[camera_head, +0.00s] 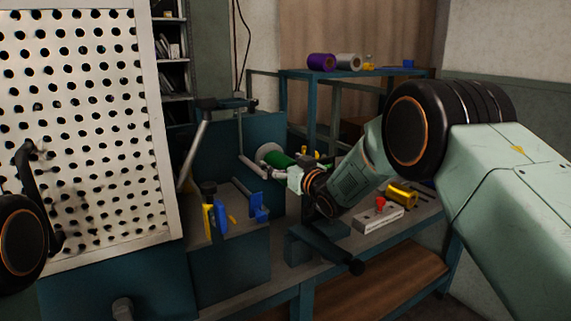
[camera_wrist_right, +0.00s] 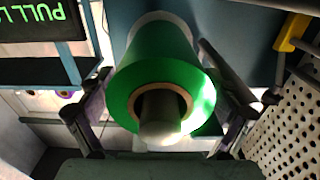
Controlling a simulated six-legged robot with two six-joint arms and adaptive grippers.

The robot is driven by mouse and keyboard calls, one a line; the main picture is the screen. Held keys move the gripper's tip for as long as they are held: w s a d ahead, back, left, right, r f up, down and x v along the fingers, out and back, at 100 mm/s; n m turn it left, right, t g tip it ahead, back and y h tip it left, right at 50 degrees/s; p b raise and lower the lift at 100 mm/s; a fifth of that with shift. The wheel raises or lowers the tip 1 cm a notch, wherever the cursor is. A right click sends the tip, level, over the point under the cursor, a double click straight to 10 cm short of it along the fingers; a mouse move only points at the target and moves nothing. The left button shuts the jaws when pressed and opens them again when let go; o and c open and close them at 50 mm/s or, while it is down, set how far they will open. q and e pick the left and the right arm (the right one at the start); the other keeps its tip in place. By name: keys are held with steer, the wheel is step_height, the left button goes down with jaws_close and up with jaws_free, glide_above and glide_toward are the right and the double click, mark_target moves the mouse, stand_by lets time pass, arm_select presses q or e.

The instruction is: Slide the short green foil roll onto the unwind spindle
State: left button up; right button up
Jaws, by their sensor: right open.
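The short green foil roll (camera_wrist_right: 165,75) sits around a pale spindle (camera_wrist_right: 160,125), whose rounded end sticks out through the brown core in the right wrist view. A white disc (camera_wrist_right: 160,18) shows behind the roll. In the head view the green roll (camera_head: 279,159) lies level beside a white round flange (camera_head: 267,149). My right gripper (camera_head: 309,160) is at the roll's near end. In the wrist view the right gripper (camera_wrist_right: 155,70) is open, with one finger on each side of the roll; contact is unclear.
A white perforated panel (camera_head: 85,130) fills the left. Purple (camera_head: 320,62) and silver (camera_head: 348,62) rolls stand on the back shelf. A gold roll (camera_head: 402,194) and a pale block with a red knob (camera_head: 379,218) are on the right bench. Blue and yellow clamps (camera_head: 216,218) stand in front.

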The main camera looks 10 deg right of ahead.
mark_target(290, 165)
steer(key=v, duration=1.2)
steer(key=shift+w+r, duration=0.15)
steer(key=x, duration=1.1)
steer(key=shift+w+a, duration=0.15)
steer(key=shift+w, duration=0.2)
steer(key=shift+s, duration=0.1)
steer(key=shift+s, duration=0.1)
steer(key=v, duration=1.1)
steer(key=x, duration=1.1)
steer(key=shift+w, duration=0.2)
steer(key=shift+p+v, duration=0.7)
steer(key=shift+v, duration=1.1)
steer(key=shift+s, duration=0.4)
